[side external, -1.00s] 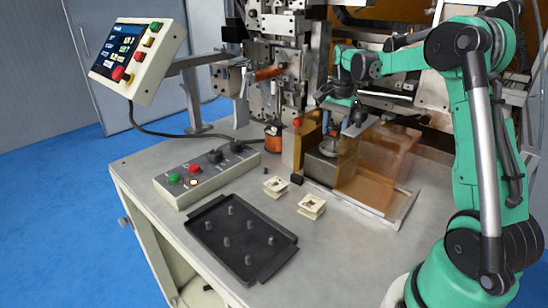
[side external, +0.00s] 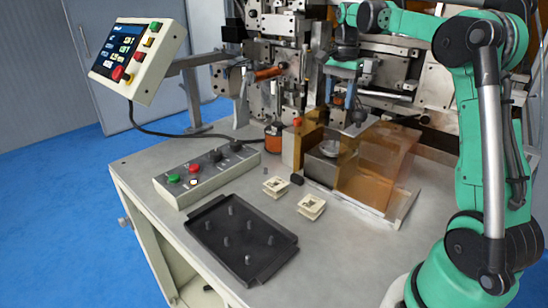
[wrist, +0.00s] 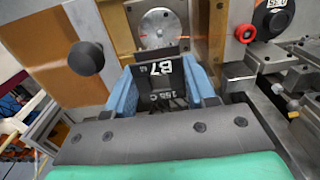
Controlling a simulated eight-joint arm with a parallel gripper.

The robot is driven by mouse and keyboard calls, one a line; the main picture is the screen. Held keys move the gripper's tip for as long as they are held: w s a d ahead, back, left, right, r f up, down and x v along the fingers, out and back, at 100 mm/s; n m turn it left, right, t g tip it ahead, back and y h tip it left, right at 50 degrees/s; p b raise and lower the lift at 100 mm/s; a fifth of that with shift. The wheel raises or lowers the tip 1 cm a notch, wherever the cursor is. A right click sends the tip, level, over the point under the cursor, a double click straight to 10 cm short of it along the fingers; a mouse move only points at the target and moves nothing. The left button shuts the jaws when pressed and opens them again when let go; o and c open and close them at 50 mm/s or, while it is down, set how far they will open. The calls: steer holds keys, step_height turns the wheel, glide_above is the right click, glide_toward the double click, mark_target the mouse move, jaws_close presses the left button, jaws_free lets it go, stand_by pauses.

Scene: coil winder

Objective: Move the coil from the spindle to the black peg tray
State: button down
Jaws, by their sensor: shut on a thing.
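The black peg tray (side external: 205,247) lies flat at the table's front, with several bare upright pegs. It is well left of and below my gripper.
Two cream bobbins (side external: 275,187) (side external: 311,207) stand between tray and guard. A control box (side external: 206,178) lies behind the tray. The amber guard (side external: 378,165) with a black knob (side external: 360,118) is close under my gripper. A copper wire spool (side external: 273,138) stands left of it.

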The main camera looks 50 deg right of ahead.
steer(key=r, duration=0.5)
steer(key=shift+w+a, duration=0.3)
steer(key=shift+a, duration=0.1)
steer(key=w+a+n, duration=0.6)
steer(key=a, duration=0.4)
steer(key=n, duration=1.2)
glide_above(208, 222)
step_height(208, 222, down, 22)
steer(key=shift+r, duration=0.1)
steer(key=shift+f, duration=0.2)
steer(key=shift+f, duration=0.75)
steer(key=shift+f, duration=0.15)
